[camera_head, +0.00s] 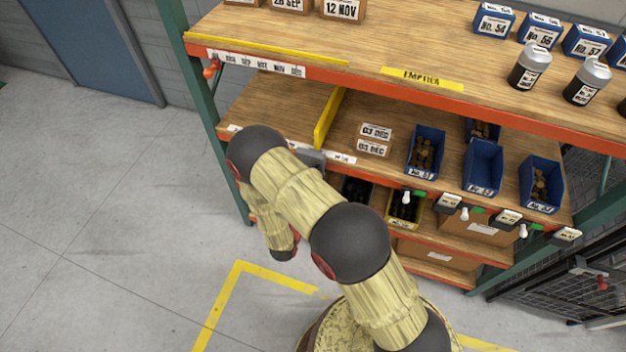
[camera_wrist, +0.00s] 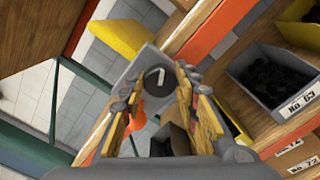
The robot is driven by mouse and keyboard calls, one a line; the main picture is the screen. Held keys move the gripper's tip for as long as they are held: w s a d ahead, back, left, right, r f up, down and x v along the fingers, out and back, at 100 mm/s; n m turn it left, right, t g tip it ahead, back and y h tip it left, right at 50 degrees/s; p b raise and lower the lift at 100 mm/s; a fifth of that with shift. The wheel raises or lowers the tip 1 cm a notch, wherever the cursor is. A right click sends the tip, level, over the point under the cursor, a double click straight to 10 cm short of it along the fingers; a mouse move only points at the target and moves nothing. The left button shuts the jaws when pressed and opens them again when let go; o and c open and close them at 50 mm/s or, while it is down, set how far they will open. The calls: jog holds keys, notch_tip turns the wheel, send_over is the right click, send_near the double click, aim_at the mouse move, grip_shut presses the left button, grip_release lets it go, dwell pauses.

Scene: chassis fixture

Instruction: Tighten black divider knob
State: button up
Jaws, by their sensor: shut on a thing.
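The black divider knob (camera_wrist: 152,82) is a dark round cap with a white mark on its face, set against a grey plate in the wrist view. My gripper (camera_wrist: 155,86) has its two yellow fingers on either side of the knob and is shut on it. The yellow divider (camera_wrist: 119,36) stands just beyond the knob. In the head view, the yellow divider (camera_head: 328,118) rises from the middle wooden shelf, and my arm hides the knob and most of my gripper.
The orange shelf edge (camera_wrist: 208,28) runs close beside my gripper. A grey bin of black parts (camera_wrist: 268,82) sits to its right. Blue bins (camera_head: 425,150) and small cartons (camera_head: 374,140) stand on the middle shelf. The floor (camera_head: 110,220) at left is clear.

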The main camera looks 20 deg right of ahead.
jog(key=m+b, duration=0.4)
jog(key=m, duration=0.2)
jog(key=shift+f, duration=0.1)
dwell(0.6)
jog(key=o, duration=0.9)
jog(key=shift+s, duration=0.1)
jog(key=v, duration=1.2)
